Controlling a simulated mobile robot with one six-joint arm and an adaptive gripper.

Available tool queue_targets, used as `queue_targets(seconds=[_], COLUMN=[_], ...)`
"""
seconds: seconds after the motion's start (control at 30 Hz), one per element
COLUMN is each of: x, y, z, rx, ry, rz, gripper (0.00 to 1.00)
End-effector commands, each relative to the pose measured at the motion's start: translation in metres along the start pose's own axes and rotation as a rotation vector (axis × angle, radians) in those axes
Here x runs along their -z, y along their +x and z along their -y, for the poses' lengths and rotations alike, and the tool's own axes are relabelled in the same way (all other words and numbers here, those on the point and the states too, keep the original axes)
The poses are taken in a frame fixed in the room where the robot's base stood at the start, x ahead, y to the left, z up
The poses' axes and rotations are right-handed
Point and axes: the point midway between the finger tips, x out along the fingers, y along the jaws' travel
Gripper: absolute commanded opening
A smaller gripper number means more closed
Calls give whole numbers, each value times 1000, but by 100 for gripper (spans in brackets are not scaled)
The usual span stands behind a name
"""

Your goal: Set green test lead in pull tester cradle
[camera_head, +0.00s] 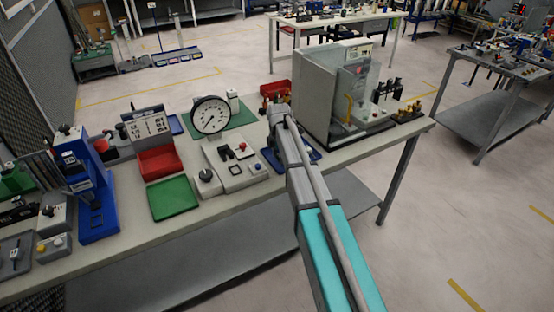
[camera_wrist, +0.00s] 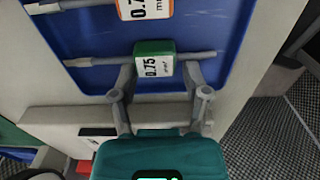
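The green test lead (camera_wrist: 153,61) has a green block marked 0.75 and a grey rod out of each side. It lies across a blue tray (camera_wrist: 85,32) in the wrist view. My gripper (camera_wrist: 159,72) has its fingers on either side of the green block, with a gap showing at the right finger. The head view shows my gripper end (camera_head: 283,122) over the same tray (camera_head: 312,154), where my arm hides the lead. What looks like the pull tester (camera_head: 235,163), a grey base with a round dial, stands just left of the tray; its cradle is too small to make out.
An orange-marked lead (camera_wrist: 145,8) lies farther up the tray. A clear-walled enclosure (camera_head: 318,92) stands close to the right of my gripper. A red bin (camera_head: 160,162) and green tray (camera_head: 172,198) lie left of the tester.

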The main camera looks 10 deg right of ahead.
Motion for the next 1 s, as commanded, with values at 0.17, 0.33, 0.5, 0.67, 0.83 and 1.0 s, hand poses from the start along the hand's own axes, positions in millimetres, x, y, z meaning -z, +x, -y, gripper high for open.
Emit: queue_targets(seconds=[0.17,0.33,0.5,0.67,0.83,1.0], x=[0,0,0,0,0,-1], y=[0,0,0,-4,-12,-25], z=[0,0,0,0,0,0], rx=[0,0,0,0,0,0], ry=[0,0,0,1,1,1], rz=[0,0,0,0,0,0], gripper=[16,4,3,3,3,3])
